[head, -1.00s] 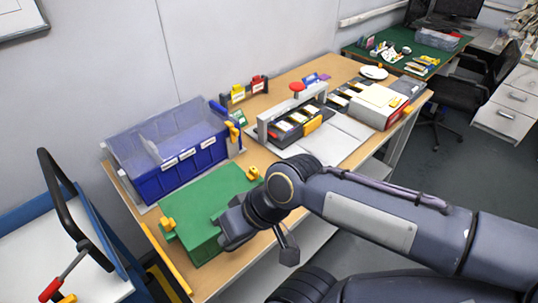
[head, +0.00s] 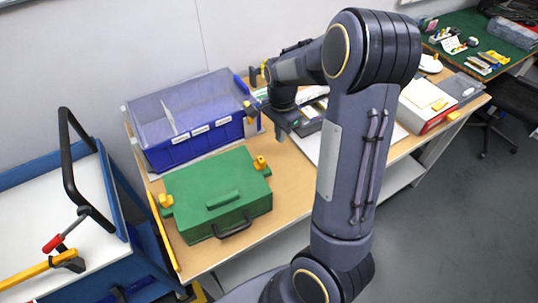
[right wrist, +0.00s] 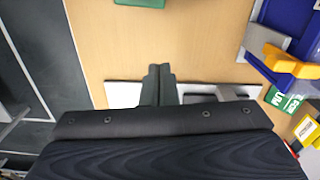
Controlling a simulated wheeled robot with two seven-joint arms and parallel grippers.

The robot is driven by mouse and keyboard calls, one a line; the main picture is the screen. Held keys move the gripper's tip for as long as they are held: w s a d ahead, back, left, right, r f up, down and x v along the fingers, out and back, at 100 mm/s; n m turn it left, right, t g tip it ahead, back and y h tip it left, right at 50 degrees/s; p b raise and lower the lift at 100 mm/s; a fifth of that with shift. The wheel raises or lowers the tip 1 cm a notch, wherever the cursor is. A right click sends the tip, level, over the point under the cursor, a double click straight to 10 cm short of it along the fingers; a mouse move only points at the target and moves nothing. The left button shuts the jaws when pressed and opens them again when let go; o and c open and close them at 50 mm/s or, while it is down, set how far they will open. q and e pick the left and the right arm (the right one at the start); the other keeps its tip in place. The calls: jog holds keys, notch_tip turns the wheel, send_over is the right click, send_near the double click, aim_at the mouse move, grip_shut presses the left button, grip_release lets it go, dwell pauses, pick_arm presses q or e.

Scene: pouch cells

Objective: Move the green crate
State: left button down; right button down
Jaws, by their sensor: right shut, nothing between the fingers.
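The green crate (head: 215,190) sits closed on the wooden table in the head view, below the blue bin. It has a raised green grip on its lid, yellow clips at two sides and a dark handle on its front. A small green part of it also shows at the top edge of the right wrist view (right wrist: 140,3). My right gripper (head: 280,130) is beyond the crate to the right, apart from it. In the right wrist view its fingers (right wrist: 158,85) are together and empty over the table. My left gripper is not in view.
The blue bin (head: 192,145) stands behind the crate. A blue-framed cart (head: 25,205) with a white top is at the left. A white-and-red box (head: 422,108) stands at the right. Bare tabletop (head: 290,190) lies right of the crate.

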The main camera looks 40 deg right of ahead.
notch_tip(320, 180, down, 8)
jog(key=shift+r, duration=0.25)
jog(key=a+p, duration=0.2)
jog(key=a, duration=0.2)
jog(key=shift+a, duration=0.1)
jog(key=shift+a+r, duration=0.1)
jog(key=shift+a, duration=1.1)
jog(key=shift+d, duration=0.15)
